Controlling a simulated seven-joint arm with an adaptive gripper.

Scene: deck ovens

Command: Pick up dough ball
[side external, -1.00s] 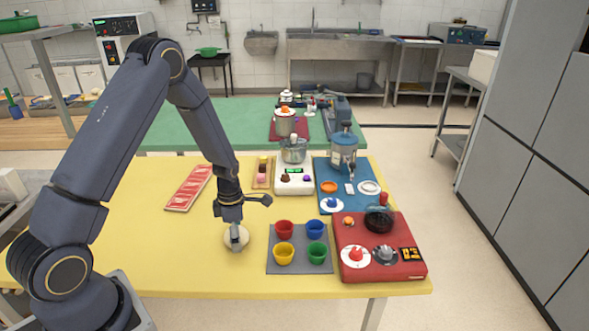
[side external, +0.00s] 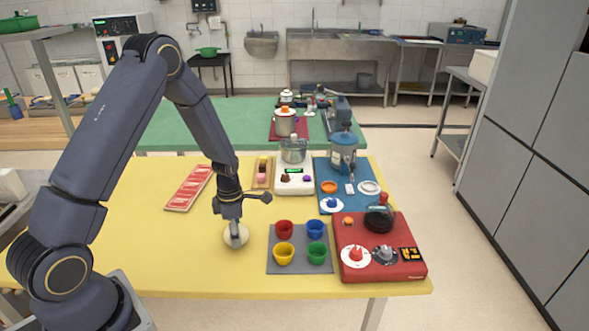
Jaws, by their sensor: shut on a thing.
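The dough ball (side external: 229,238) is a pale, cream-coloured round lump on the yellow table (side external: 150,250), left of the grey mat. My gripper (side external: 236,240) points down over it with its fingers shut on it. The fingers cover the middle of the dough ball, and its pale edges show around them. I cannot tell whether the dough ball touches the table or is slightly off it.
A grey mat (side external: 299,262) with several coloured cups is close to the right. Further right is a red cooker (side external: 410,265). A red-and-white tray (side external: 188,188) lies behind left, and a white scale (side external: 294,176) stands behind. The table's front left is clear.

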